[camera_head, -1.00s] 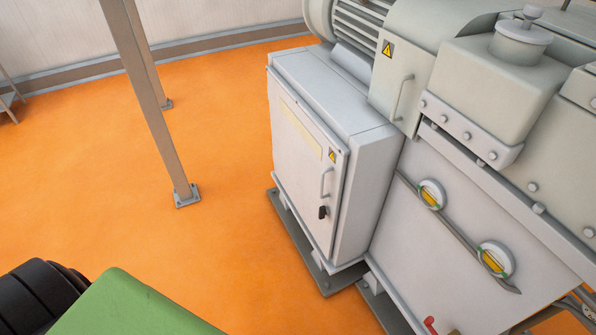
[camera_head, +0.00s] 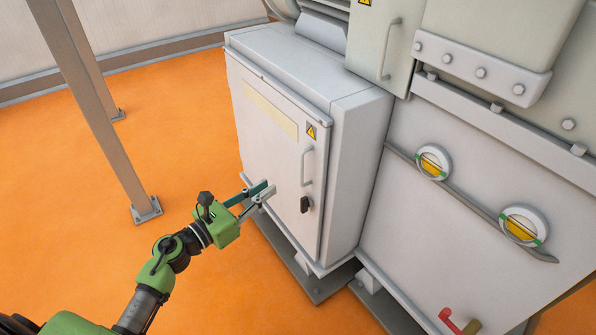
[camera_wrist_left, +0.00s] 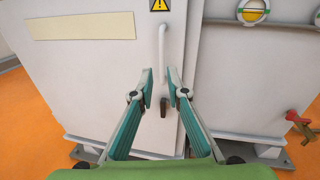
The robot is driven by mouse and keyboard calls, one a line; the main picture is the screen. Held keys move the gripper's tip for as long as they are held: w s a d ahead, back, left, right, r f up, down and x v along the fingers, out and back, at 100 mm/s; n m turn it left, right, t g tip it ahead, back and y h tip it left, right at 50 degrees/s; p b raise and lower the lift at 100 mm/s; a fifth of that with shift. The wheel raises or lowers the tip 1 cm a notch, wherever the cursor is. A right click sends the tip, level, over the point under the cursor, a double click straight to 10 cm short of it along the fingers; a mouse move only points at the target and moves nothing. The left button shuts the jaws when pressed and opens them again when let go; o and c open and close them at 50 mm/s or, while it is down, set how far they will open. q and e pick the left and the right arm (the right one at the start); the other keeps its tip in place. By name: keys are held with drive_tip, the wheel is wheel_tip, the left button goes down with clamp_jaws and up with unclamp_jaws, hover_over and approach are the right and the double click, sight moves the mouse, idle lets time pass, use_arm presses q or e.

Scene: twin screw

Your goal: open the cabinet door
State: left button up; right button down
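The white cabinet door (camera_head: 262,148) is closed on the front of the cabinet (camera_head: 357,135). Its vertical grey handle (camera_head: 306,166) is near the door's right edge, with a dark latch (camera_head: 305,204) below it; in the left wrist view the handle (camera_wrist_left: 162,50) and latch (camera_wrist_left: 163,107) lie ahead. My left gripper (camera_head: 264,189) is open and empty, in front of the door, left of the handle in the head view. In the left wrist view its fingers (camera_wrist_left: 159,84) are spread, with the handle's lower part showing between and beyond them. My right gripper is not in view.
A large grey machine (camera_head: 433,250) with two round gauges adjoins the cabinet on the right. A red lever (camera_head: 446,318) is low on it. A steel post (camera_head: 97,110) stands on the left. The orange floor (camera_head: 185,130) between is clear.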

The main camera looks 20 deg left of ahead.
use_arm(q)
hover_over(301, 184)
drive_tip(key=shift+w+r+m, duration=0.3)
drive_tip(key=shift+m, duration=0.1)
clamp_jaws()
